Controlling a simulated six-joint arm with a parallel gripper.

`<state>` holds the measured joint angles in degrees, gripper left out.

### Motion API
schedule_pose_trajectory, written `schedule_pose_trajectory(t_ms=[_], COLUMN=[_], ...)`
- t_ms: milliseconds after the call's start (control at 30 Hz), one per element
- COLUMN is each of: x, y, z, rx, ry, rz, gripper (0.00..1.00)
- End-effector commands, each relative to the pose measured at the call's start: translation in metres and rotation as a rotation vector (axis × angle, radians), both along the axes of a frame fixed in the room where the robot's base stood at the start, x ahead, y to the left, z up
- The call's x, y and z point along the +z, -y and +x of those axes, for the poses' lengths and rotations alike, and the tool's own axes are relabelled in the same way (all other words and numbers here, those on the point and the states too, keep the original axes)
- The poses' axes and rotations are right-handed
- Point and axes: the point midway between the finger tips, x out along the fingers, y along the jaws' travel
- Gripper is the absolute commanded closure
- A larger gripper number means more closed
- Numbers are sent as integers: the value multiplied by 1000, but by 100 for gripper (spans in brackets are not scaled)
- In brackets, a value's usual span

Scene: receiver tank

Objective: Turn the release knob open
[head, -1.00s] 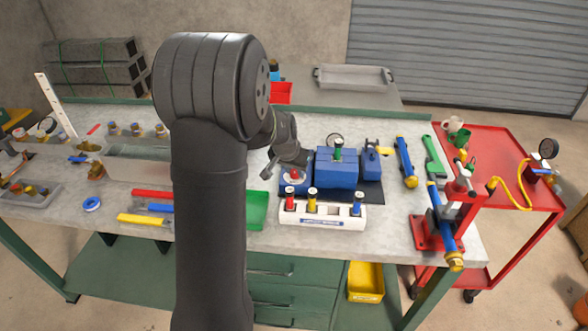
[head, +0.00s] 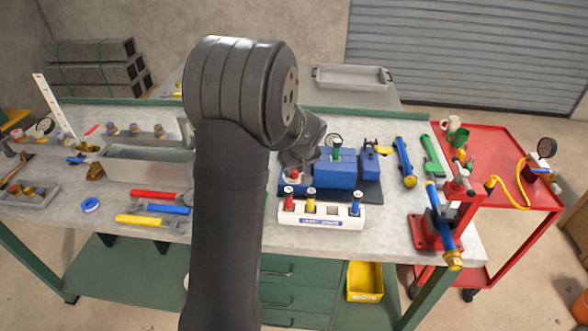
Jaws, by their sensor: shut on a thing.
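The blue receiver tank (head: 336,174) sits on a dark mat on the workbench, right of my arm. At its left end is a smaller blue block with a red knob (head: 294,175) on a pale round base, which I take for the release knob. My gripper (head: 294,166) is directly over this knob, pointing down and shut on it. The fingertips are small and partly hidden by my wrist, so the exact grip is hard to see. A green-topped fitting (head: 337,150) stands on the tank, with a round gauge (head: 334,140) behind it.
A white rack (head: 322,215) with red, yellow and blue plugs stands just in front of the tank. Blue (head: 405,163) and green (head: 434,158) tools lie to the right, near a red press (head: 440,232). Wrenches (head: 160,209) and a grey trough (head: 148,166) lie left.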

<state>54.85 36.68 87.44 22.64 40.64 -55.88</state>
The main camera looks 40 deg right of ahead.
Motion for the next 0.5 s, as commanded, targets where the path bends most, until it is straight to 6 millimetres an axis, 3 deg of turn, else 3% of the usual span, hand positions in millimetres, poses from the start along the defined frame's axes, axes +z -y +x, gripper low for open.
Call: schedule_pose_trajectory(t_ms=[500], x=[-1], y=[3], z=[0], rx=[454], ry=[-1], rz=[0], gripper=[94])
